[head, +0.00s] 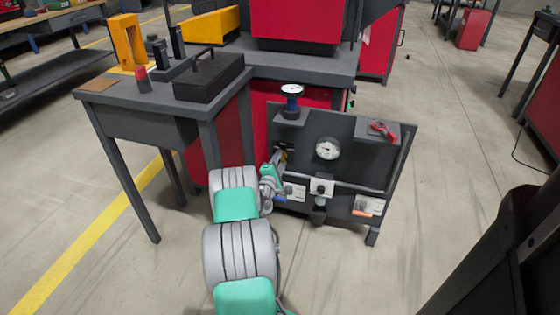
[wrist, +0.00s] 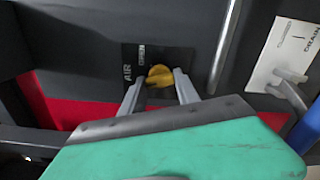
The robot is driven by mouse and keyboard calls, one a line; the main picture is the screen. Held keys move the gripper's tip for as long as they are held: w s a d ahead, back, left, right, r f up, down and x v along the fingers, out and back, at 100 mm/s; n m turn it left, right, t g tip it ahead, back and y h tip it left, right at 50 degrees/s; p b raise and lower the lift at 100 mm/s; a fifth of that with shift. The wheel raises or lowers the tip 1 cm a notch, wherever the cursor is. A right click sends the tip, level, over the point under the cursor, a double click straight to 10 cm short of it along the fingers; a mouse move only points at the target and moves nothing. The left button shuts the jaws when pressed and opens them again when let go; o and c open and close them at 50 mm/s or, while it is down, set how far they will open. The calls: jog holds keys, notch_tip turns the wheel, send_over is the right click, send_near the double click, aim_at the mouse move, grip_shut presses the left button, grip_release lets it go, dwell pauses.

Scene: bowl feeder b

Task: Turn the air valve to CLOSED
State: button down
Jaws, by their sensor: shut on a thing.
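The air valve's yellow handle (wrist: 160,76) sits on a dark plate marked AIR (wrist: 128,60) in the wrist view. My gripper (wrist: 159,88) has one finger on each side of the handle and is shut on it. In the head view my gripper (head: 279,160) reaches the left part of the dark valve panel (head: 350,150) and hides most of the air valve. Smaller lettering on the plate is too small to read surely, so I cannot tell the valve's setting.
The panel carries a round gauge (head: 328,148), a red-handled part (head: 382,130) and a horizontal pipe (head: 350,186). A white label (wrist: 288,52) with a grey lever is at the right. A grey workbench (head: 150,95) stands left of the panel.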

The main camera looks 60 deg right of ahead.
jog(key=n, duration=0.5)
jog(key=shift+n, duration=0.3)
dwell(0.4)
jog(key=c, duration=0.9)
grip_release()
jog(key=s+a+p, duration=0.1)
jog(key=a+p, duration=0.1)
jog(key=a, duration=0.5)
jog(key=shift+a, duration=0.4)
jog(key=shift+s+f, duration=0.1)
jog(key=shift+s, duration=0.15)
